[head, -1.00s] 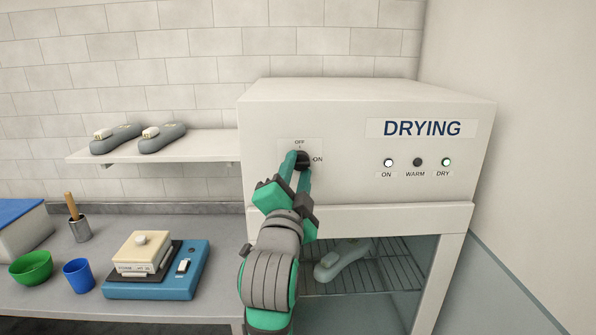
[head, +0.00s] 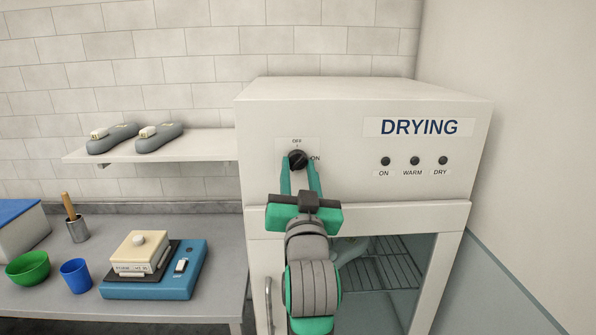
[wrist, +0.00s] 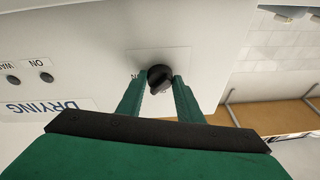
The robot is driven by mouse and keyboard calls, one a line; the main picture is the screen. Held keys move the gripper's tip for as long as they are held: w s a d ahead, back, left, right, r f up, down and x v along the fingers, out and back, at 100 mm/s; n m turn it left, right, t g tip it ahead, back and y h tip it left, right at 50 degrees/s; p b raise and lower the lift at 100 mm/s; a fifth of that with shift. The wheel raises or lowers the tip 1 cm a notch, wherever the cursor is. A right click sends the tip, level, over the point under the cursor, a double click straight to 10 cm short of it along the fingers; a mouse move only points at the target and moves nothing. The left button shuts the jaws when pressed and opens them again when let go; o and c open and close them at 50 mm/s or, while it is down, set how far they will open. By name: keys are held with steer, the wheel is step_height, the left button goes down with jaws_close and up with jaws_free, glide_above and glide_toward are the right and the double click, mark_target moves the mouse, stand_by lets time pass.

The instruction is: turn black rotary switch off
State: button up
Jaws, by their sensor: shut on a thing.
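The black rotary switch (head: 298,160) sits on the front panel of the white drying cabinet (head: 262,185), with OFF printed above it and ON to its right. My gripper (head: 300,166) is in front of the switch with one green finger on each side of it. In the wrist view the switch (wrist: 160,78) shows between the two fingertips (wrist: 161,82), which are shut on it. The ON, WARM and DRY lamps (head: 414,161) are all dark. The exact pointer direction of the switch is hard to make out.
A shelf (head: 200,148) with two grey insole forms is left of the cabinet. The bench (head: 215,270) below holds a blue device (head: 150,290), a green bowl (head: 28,268) and a blue cup (head: 76,275). The cabinet's handle (head: 268,305) is beside my arm.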

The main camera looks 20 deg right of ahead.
steer(key=n, duration=0.2)
steer(key=n+y, duration=0.1)
steer(key=n, duration=0.1)
steer(key=n+y, duration=0.1)
steer(key=n, duration=0.1)
steer(key=shift+s+d, duration=0.1)
steer(key=shift+d, duration=0.2)
steer(key=shift+r+n+y, duration=0.1)
steer(key=shift+n+y, duration=0.8)
steer(key=shift+n, duration=1.6)
steer(key=shift+g, duration=0.3)
steer(key=shift+d, duration=0.1)
steer(key=o, duration=0.9)
steer(key=shift+o, duration=0.7)
steer(key=shift+s, duration=0.1)
